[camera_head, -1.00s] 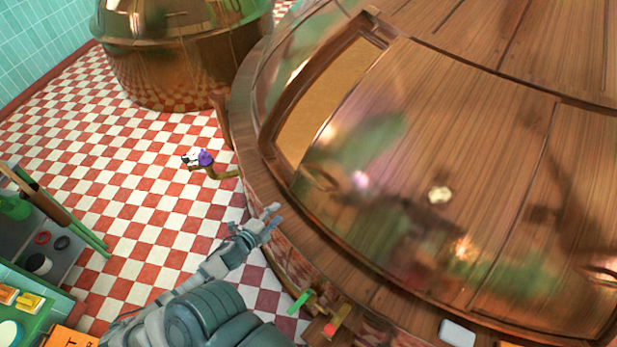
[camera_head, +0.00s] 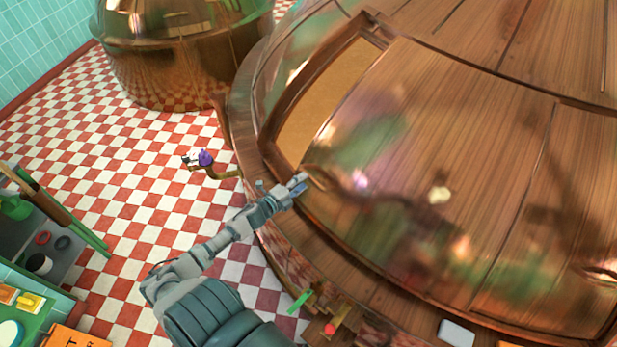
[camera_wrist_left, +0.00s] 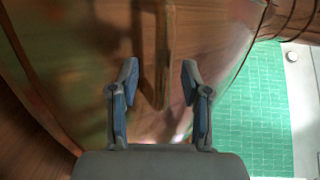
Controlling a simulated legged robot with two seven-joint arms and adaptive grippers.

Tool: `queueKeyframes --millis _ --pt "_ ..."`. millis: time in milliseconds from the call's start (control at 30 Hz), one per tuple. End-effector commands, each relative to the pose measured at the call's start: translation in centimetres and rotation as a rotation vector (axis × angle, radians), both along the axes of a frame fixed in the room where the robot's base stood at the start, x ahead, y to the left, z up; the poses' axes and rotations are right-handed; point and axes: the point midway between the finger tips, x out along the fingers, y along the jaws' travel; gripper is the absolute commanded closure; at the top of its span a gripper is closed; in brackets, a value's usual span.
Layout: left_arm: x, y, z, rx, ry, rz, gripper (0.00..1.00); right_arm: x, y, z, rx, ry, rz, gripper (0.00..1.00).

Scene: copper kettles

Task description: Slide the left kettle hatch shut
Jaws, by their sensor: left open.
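The large copper kettle (camera_head: 480,90) fills the right of the head view. Its left hatch panel (camera_head: 420,130) is slid partly aside, and an opening (camera_head: 325,100) with a tan inside shows at its left. My left gripper (camera_head: 301,184) is at the lower corner of the hatch, by the handle (camera_head: 318,178). In the left wrist view my left gripper (camera_wrist_left: 156,85) is open, with the upright wooden-brown handle (camera_wrist_left: 158,50) between or just beyond its two fingers. I cannot tell whether either finger touches it. My right gripper is not in view.
A second copper kettle (camera_head: 185,60) stands at the back left on the red and white checked floor (camera_head: 130,150). A shelf with tools (camera_head: 45,235) is at the left. Green and red valve handles (camera_head: 335,322) stick out low on the kettle's near side.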

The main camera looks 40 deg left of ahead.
Motion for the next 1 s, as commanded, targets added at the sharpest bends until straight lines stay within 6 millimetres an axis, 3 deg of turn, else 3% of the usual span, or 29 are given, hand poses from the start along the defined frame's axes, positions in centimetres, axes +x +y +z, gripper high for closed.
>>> queueKeyframes --millis 100,267,633,833,1000 --pt "2.1 -0.4 0.0 0.001 -0.002 0.0 0.53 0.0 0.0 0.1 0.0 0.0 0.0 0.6" --pt "3.6 -0.5 -0.1 0.001 -0.002 0.0 0.53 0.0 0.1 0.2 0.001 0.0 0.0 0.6" --pt "4.1 -0.3 -0.4 -0.002 0.0 -0.001 0.53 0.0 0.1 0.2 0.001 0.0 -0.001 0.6" --pt "4.1 -0.3 -0.5 -0.002 0.0 -0.001 1.0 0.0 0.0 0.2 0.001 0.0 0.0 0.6" --pt "4.0 -0.4 -0.5 -0.001 0.003 0.001 1.0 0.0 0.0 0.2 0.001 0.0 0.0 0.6"
